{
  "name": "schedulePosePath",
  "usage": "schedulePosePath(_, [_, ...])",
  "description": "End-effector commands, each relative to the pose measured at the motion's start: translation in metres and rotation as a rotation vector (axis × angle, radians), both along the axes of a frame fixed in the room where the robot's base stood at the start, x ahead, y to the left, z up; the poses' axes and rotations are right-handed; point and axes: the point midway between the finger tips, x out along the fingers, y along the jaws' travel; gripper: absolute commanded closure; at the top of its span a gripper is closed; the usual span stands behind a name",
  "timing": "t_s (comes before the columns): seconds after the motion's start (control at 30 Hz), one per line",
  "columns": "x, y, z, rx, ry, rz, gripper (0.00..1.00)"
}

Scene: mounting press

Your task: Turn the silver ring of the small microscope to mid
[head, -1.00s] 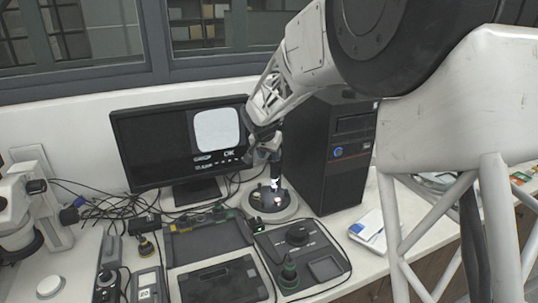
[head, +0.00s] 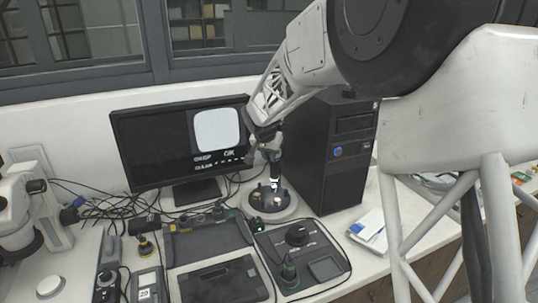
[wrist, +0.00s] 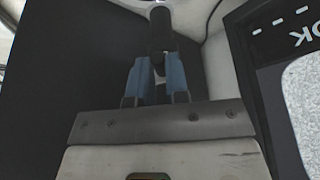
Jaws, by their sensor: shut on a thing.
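The small microscope stands in front of the monitor and the computer tower, with a dark upright tube (head: 274,172) on a round grey base (head: 288,211). My gripper (head: 271,153) is at the upper part of this tube. In the wrist view, the two blue fingers of my gripper (wrist: 158,68) are shut on the dark tube (wrist: 159,30), one on each side. A bright patch shows low on the tube in the head view, but I cannot tell whether it is the silver ring. The fingers and my wrist hide part of the tube.
The monitor (head: 150,150) stands close on the left, and the black computer tower (head: 345,165) close on the right. Trays and a control box (head: 298,236) lie in front. A larger white microscope (head: 18,215) is at the far left. Loose cables cross the bench.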

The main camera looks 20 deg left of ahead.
Motion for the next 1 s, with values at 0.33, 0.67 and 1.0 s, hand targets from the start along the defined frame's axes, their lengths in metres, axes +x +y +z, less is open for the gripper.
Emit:
schedulePosePath(0.33, [0.001,-0.007,0.001,0.003,-0.002,0.127,1.00])
schedulePosePath(0.67, [0.004,-0.017,0.001,0.002,-0.002,0.330,1.00])
schedulePosePath(1.0, [0.009,-0.027,0.002,0.003,-0.003,0.548,1.00])
